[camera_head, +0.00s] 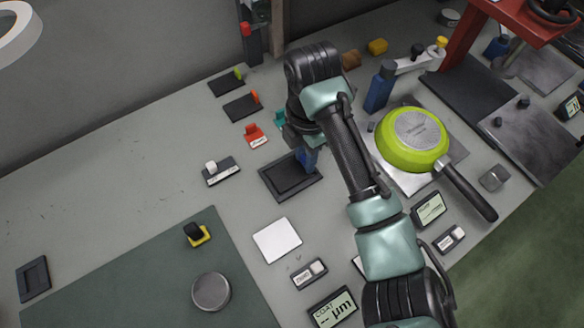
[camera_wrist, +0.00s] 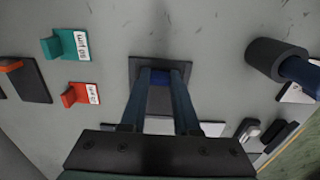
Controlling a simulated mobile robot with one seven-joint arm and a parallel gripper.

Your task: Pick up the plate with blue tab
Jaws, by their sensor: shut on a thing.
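The plate with the blue tab (camera_wrist: 135,68) is dark and lies partly hidden behind my fingers in the wrist view. Its blue tab (camera_wrist: 160,78) shows between the fingertips. My gripper (camera_wrist: 160,73) is shut on the blue tab. In the head view my gripper (camera_head: 308,160) points down at the back right of a dark rectangular base (camera_head: 268,177). My arm and gripper hide part of this spot. I cannot tell whether the plate is clear of the surface below.
A white square (camera_head: 278,241) lies in front. The bench at left is mostly clear.

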